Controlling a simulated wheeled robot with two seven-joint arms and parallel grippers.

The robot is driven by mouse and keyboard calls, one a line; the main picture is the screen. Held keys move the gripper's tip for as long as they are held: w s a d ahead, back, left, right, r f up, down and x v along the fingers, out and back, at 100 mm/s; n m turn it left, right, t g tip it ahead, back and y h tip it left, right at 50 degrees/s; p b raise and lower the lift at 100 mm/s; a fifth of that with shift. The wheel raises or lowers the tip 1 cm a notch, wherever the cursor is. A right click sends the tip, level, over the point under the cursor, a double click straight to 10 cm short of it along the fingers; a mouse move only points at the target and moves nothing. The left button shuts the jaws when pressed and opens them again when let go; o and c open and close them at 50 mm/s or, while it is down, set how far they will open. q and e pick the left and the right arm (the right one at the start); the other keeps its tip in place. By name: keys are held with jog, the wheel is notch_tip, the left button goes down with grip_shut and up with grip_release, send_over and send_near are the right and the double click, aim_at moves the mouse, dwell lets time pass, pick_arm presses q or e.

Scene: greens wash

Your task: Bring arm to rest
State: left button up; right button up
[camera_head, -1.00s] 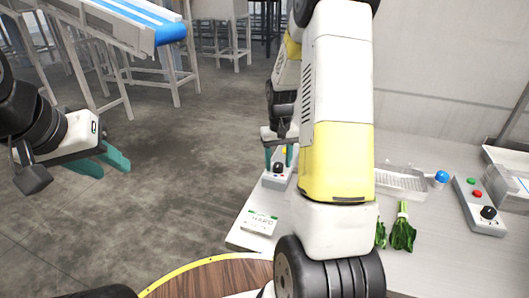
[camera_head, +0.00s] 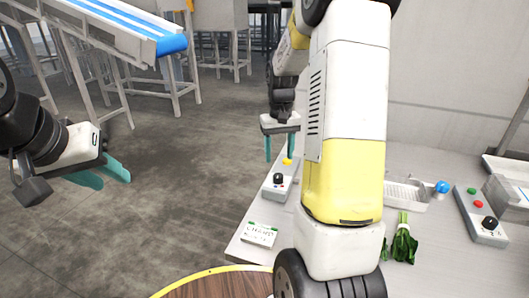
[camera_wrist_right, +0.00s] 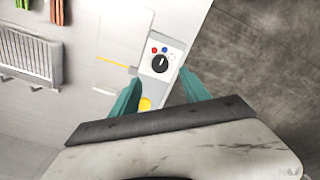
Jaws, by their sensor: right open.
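My right gripper (camera_head: 281,148) hangs near the left edge of the white counter (camera_head: 415,275), above a grey control box (camera_head: 279,180) with a dark knob and a yellow button. Its two teal fingers are apart, with nothing between them. In the right wrist view the open fingers (camera_wrist_right: 157,95) frame the control box (camera_wrist_right: 160,64) below. My left gripper (camera_head: 105,176) is at the left over bare floor, its teal fingers seen from the side. The gap between them is hard to judge. My right arm hides the middle of the counter.
Leafy greens (camera_head: 403,244), a wire basket (camera_head: 406,193), a blue ball-shaped knob (camera_head: 441,187) and a second control box (camera_head: 481,216) are on the counter's right. A small printed card (camera_head: 260,234) lies at its left front. A blue-belted conveyor (camera_head: 135,24) stands at upper left. Open floor lies between.

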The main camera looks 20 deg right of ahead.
dwell(0.3)
jog(key=s+a+r+t, duration=0.2)
jog(key=s+a+r, duration=0.2)
jog(key=s, duration=0.3)
jog(key=s+a+r+t+y, duration=0.1)
jog(key=s+a+r+t, duration=0.1)
jog(key=s+a+r, duration=0.2)
jog(key=s+a+r+n+t+y, duration=0.1)
jog(key=s+a+r+t, duration=0.1)
jog(key=s+a+r, duration=0.2)
jog(key=s+r, duration=0.3)
jog(key=s, duration=0.3)
jog(key=shift+s+r, duration=0.2)
jog(key=shift+r, duration=0.15)
